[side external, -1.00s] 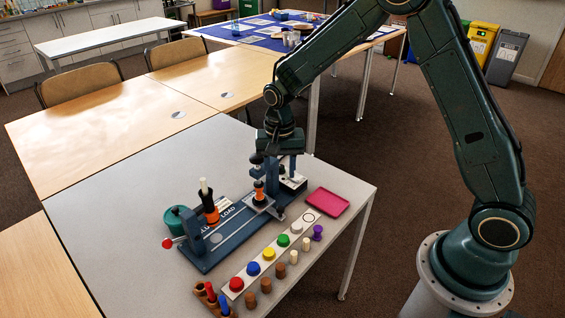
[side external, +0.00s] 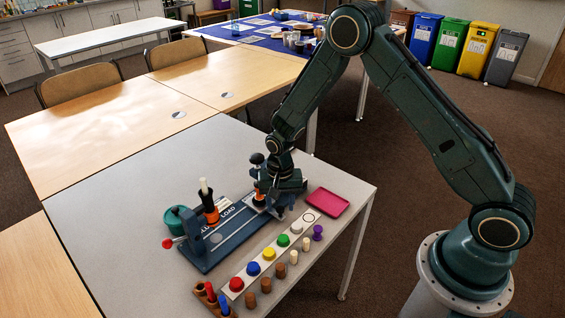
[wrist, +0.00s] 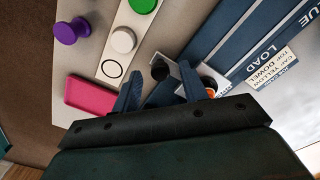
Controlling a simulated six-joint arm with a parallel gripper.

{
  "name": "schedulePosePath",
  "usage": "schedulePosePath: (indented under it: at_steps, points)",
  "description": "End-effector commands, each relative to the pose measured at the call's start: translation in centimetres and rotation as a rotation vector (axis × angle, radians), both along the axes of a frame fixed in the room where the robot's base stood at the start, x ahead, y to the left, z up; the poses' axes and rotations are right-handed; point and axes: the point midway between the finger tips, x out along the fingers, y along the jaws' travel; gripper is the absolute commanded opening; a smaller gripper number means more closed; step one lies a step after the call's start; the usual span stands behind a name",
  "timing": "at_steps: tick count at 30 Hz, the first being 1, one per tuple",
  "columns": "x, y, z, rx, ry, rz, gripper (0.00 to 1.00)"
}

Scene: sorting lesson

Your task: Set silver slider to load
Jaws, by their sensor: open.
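A dark blue fixture (side external: 215,248) with the white word LOAD stands on the grey table. A silver slider (wrist: 187,72) shows in the wrist view as a bright metal piece near my fingers, with a dark round knob (wrist: 160,70) beside it. An orange-and-black part (side external: 259,198) stands at the fixture's right end in the side view. My gripper (wrist: 160,90) is open, low over that end, with the dark knob showing between its two blue fingers. In the side view my gripper (side external: 277,200) hides part of the fixture, and I cannot tell whether the fingers touch the slider.
A white strip (side external: 262,268) with coloured discs runs along the front, beside several wooden pegs and a purple peg (side external: 318,232). A pink tray (side external: 327,203) lies right of the fixture. A teal pot (side external: 178,220) and a red ball (side external: 167,243) are at its left.

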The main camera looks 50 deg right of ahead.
Motion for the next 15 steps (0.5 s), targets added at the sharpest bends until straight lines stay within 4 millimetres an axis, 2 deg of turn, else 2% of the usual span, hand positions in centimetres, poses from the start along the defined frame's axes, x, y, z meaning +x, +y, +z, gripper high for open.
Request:
schedulePosePath:
  at_steps: [13, 15]
  points:
    - [0.04, 0.00, -0.66, 0.000, -0.001, 0.000, 0.43]
    - [0.04, 0.00, -0.66, 0.000, -0.001, 0.000, 0.29]
